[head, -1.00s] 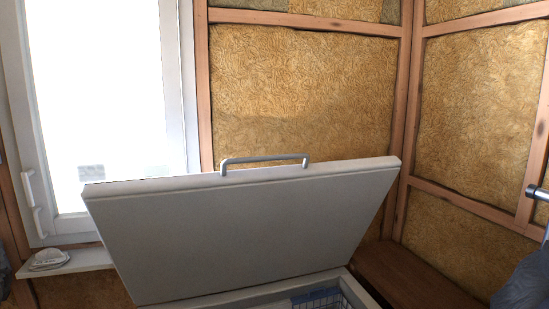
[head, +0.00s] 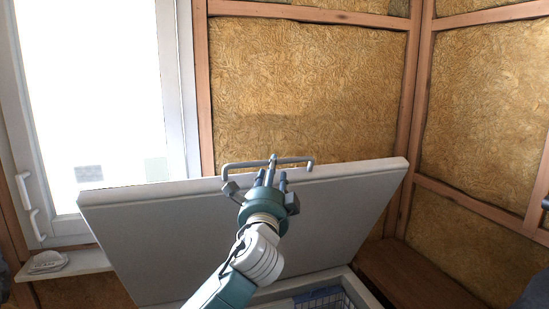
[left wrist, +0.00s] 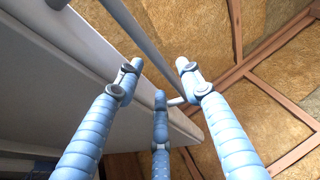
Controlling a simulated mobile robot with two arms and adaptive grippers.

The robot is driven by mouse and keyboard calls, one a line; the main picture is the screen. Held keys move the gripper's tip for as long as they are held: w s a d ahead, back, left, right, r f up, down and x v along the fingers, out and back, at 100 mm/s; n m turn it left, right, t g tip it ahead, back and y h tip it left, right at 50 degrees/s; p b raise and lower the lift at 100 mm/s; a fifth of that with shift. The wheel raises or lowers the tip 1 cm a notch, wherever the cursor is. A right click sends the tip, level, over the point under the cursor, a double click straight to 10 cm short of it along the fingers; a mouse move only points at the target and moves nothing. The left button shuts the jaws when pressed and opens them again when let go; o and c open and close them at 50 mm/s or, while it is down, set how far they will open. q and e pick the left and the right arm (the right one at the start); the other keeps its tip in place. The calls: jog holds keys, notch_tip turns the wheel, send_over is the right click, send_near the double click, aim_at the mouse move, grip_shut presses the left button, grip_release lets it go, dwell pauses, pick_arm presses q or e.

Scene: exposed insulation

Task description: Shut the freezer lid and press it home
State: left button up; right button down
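The freezer lid (head: 150,240) is a large pale grey panel, standing open and tilted up. A grey bar handle (head: 232,166) runs along its top edge. My left gripper (head: 270,174) is raised in front of the lid, with its fingertips at the middle of the handle. In the left wrist view, the three blue fingers (left wrist: 160,78) are spread apart, with the handle (left wrist: 140,40) just beyond their tips. Whether they touch it I cannot tell. The lid also shows there at left (left wrist: 60,75). The freezer body (head: 352,285) shows only its right part below. My right gripper is not in view.
A wire basket (head: 325,298) sits inside the freezer. A window (head: 90,100) with a sill (head: 85,262) is at left. Insulated walls (head: 300,90) with wooden studs stand behind and at right. A brown wooden bench or ledge (head: 415,275) lies right of the freezer.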

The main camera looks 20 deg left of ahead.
pick_arm(q)
jog(key=shift+p+x, duration=0.7)
jog(key=shift+x, duration=1.6)
jog(key=shift+d, duration=0.1)
grip_shut()
